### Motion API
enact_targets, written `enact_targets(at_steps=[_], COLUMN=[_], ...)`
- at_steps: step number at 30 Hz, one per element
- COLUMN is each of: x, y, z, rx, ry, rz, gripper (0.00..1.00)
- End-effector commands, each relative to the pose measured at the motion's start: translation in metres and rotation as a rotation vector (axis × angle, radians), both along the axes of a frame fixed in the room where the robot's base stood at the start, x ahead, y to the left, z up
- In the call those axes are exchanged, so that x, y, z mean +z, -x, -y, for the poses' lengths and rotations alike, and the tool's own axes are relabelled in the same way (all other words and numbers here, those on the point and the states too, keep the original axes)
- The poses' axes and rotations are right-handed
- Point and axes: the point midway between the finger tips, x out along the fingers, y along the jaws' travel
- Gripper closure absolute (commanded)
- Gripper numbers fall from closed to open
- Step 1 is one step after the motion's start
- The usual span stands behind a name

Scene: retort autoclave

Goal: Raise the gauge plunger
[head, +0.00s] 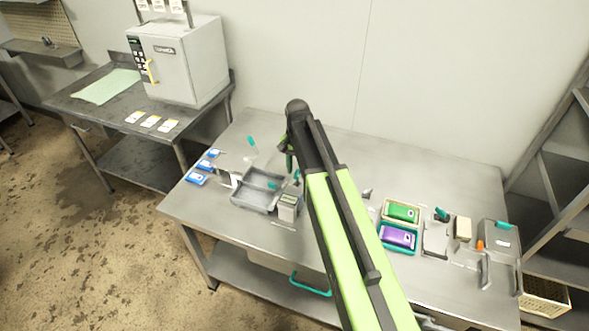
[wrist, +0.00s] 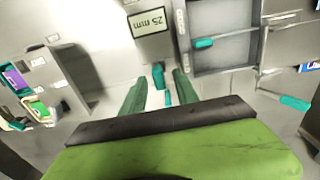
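The gauge (head: 288,207) is a small grey box with a dark display, standing near the middle of the steel table. In the wrist view the gauge (wrist: 151,23) shows "25 mm" on its display. A teal plunger knob (wrist: 158,70) sits just below it in that view. My gripper (wrist: 157,80) is open, with one dark green finger on each side of the teal part. I cannot tell whether either finger touches it. In the head view my gripper (head: 290,158) points down behind the gauge, partly hidden by my arm.
A grey tray (head: 240,199) with teal-handled parts stands left of the gauge. Blue cards (head: 196,179) lie at the table's left edge. Green (head: 402,211) and purple (head: 398,237) packs sit in trays to the right. A white autoclave (head: 197,68) stands on the back-left bench.

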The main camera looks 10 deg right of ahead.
Motion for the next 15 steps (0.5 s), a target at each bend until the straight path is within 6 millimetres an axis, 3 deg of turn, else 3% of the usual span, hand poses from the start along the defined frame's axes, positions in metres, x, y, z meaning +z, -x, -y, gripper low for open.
enact_targets(at_steps=[8,15], x=[0.022,0.074], y=[0.000,0.000], z=[0.000,0.000], rx=[0.000,0.000], ry=[0.001,0.001], rz=[-0.001,-0.001], gripper=[0.64,0.64])
